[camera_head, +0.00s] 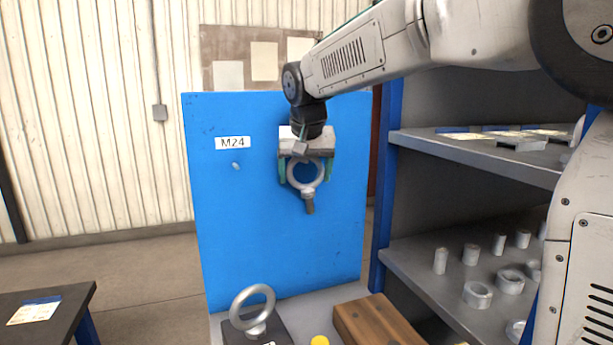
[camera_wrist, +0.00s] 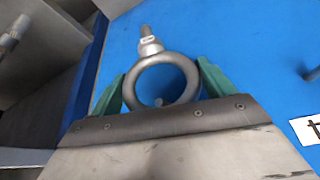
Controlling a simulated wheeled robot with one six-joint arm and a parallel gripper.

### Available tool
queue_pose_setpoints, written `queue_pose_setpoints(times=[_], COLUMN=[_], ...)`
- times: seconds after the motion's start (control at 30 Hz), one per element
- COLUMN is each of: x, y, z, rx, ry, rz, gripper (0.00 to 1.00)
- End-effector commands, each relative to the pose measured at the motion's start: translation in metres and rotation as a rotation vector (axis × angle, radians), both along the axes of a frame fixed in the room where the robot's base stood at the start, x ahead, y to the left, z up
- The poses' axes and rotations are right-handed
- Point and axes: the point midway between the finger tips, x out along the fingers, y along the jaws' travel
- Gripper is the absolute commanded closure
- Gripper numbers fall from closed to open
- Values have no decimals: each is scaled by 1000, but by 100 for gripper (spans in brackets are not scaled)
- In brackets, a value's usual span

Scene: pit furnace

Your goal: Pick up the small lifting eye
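The small lifting eye (camera_head: 291,183) is a grey metal ring with a threaded shank pointing down, in front of the blue panel (camera_head: 240,230). My gripper (camera_head: 305,172) reaches down over the ring with its two green fingers, one on each side. In the wrist view the fingers (camera_wrist: 160,85) appear to touch the ring's outer sides. The ring of the eye (camera_wrist: 133,82) shows there with its shank toward the top of the picture. A small peg tip (camera_wrist: 158,103) shows inside the ring; whether the ring rests on it I cannot tell.
A larger lifting eye (camera_head: 240,304) stands on a dark block below, beside a wooden block (camera_head: 375,322) and a yellow round thing (camera_head: 320,341). An M24 label (camera_head: 233,142) is above a bare peg (camera_head: 236,166). Shelves (camera_head: 430,275) with metal parts stand right.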

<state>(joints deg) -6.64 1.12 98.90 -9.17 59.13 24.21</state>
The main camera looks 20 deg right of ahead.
Motion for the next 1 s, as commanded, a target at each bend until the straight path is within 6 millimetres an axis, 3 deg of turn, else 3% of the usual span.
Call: queue_pose_setpoints(times=[0.07, 0.37, 0.67, 1.0], x=[0, 0, -2, -82], y=[0, 0, 0, 0], z=[1, 5, 39, 44], rx=[0, 0, 1, 0], ry=[-1, -1, -3, -4], rz=[0, -1, -1, 3], gripper=[57, 57, 57, 57])
